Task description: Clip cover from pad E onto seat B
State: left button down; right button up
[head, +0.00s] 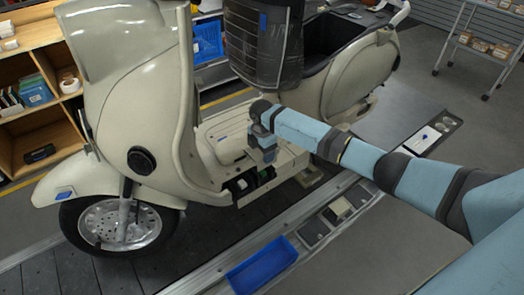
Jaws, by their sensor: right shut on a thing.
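My right gripper (264,158) is over the floorboard of a cream scooter (130,60), its arm coming in from the right. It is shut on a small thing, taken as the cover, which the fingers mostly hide. Just below is an open bay (241,187) in the scooter's side, with dark and greenish parts in it. I cannot tell which spot is seat B, or whether the held thing touches it. Pads (314,231) lie along the rail in front; their letters are not readable. My left gripper is not in view.
A blue tray (262,266) sits on the rail at the front. A lit panel with small parts (428,137) lies at the right. A wooden shelf (38,120) stands at the left and a wire cart (482,45) at the back right. The scooter's seat and leg shield flank the arm.

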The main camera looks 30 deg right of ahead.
aim_at(262, 171)
jog(key=shift+p, duration=0.4)
dwell(0.3)
jog(key=shift+f, duration=0.15)
jog(key=shift+f+b, duration=1.65)
jog(key=shift+f, duration=1.35)
jog(key=shift+f+b, duration=0.35)
jog(key=shift+f, duration=0.35)
jog(key=shift+f, duration=0.3)
jog(key=shift+f+p, duration=0.25)
jog(key=shift+p, duration=0.1)
jog(key=o, duration=1)
jog(key=shift+o, duration=0.2)
